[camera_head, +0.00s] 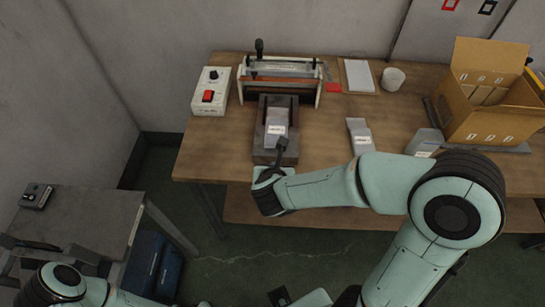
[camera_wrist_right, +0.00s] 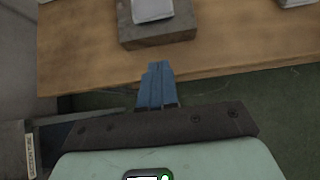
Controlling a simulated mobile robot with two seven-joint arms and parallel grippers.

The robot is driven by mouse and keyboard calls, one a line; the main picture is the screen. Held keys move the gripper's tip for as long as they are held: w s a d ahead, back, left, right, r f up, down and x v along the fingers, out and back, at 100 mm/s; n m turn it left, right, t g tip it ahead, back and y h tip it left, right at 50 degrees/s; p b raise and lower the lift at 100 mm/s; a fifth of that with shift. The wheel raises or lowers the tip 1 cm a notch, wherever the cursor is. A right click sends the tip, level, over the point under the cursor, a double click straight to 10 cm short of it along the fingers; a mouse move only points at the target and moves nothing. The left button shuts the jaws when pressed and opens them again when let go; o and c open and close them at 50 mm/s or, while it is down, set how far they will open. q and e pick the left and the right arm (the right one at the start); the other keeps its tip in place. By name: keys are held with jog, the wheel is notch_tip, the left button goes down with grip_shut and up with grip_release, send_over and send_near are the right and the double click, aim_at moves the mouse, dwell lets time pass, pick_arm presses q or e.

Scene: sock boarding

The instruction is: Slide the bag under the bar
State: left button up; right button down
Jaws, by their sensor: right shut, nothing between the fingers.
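The grey bag (camera_head: 276,122) with a white label lies on a dark grey block-like stand (camera_head: 264,154) in front of the sealer. The sealer's bar (camera_head: 282,80) spans between two pale end plates, behind the bag. The bag's far end is near the bar; I cannot tell whether any of it is under it. My right gripper (camera_head: 281,146) is at the stand's front edge, on the near side of the bag. In the right wrist view its blue fingers (camera_wrist_right: 157,85) are together and empty, with the bag (camera_wrist_right: 152,9) and stand (camera_wrist_right: 157,35) beyond. My left gripper cannot be made out.
A white control box (camera_head: 210,92) with a red switch stands left of the sealer. More grey bags (camera_head: 359,135) lie to the right, near an open cardboard box (camera_head: 490,95). A white cup (camera_head: 393,79) and a paper pad (camera_head: 358,75) are at the back.

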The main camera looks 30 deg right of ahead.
jog(key=x, duration=0.9)
jog(key=shift+s+b, duration=0.1)
jog(key=shift+b, duration=0.25)
jog(key=w, duration=0.1)
jog(key=w+d+p, duration=0.1)
jog(key=w, duration=0.1)
jog(key=shift+d+r, duration=0.2)
jog(key=shift+d, duration=0.1)
jog(key=shift+w+d+f, duration=0.1)
jog(key=shift+w+d, duration=0.1)
jog(key=shift+w, duration=0.1)
pick_arm(q)
jog(key=shift+w+r, duration=0.25)
jog(key=shift+r, duration=0.15)
pick_arm(e)
jog(key=shift+s, duration=0.15)
